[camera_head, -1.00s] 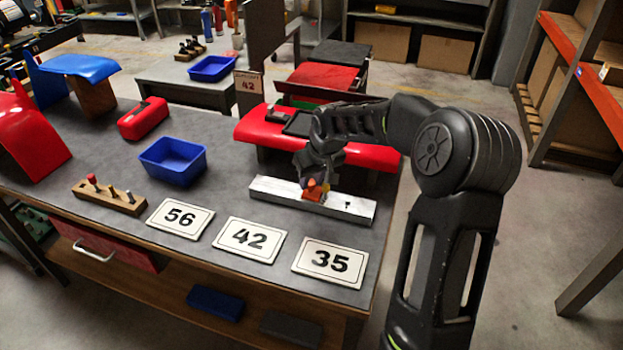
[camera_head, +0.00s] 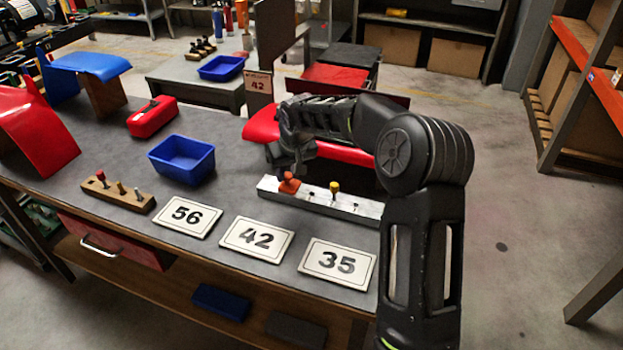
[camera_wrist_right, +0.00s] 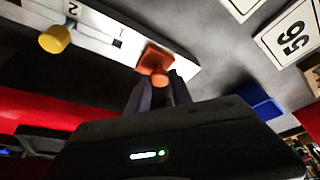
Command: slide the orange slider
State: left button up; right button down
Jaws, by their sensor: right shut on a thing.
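The orange slider (camera_head: 289,185) sits near the left end of a long white-grey rail block (camera_head: 311,200) on the bench. It also shows in the right wrist view (camera_wrist_right: 155,60), at the tips of my right gripper (camera_wrist_right: 160,85). My right gripper (camera_head: 290,168) reaches down from above and is shut on the orange slider. A yellow knob (camera_head: 334,187) stands on the same rail to the right of the slider. In the wrist view the yellow knob (camera_wrist_right: 55,39) is apart from the gripper, by a "2" mark. My left gripper is not in view.
Cards reading 56 (camera_head: 188,216), 42 (camera_head: 256,239) and 35 (camera_head: 337,262) lie in front of the rail. A blue bin (camera_head: 182,160), a wooden peg block (camera_head: 118,192) and a red case (camera_head: 152,117) stand to the left. A red panel (camera_head: 345,151) is behind the rail.

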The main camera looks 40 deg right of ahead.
aim_at(273, 185)
jog(key=w+a, duration=0.1)
jog(key=w, duration=0.1)
jog(key=w+a, duration=0.1)
jog(key=shift+w+a+r, duration=0.1)
jog(key=shift+w+a, duration=0.2)
jog(key=shift+w, duration=0.1)
jog(key=c, duration=1.1)
grip_release()
jog(key=shift+w, duration=0.1)
jog(key=shift+c, duration=0.2)
jog(key=v, duration=0.7)
jog(key=shift+r, duration=0.3)
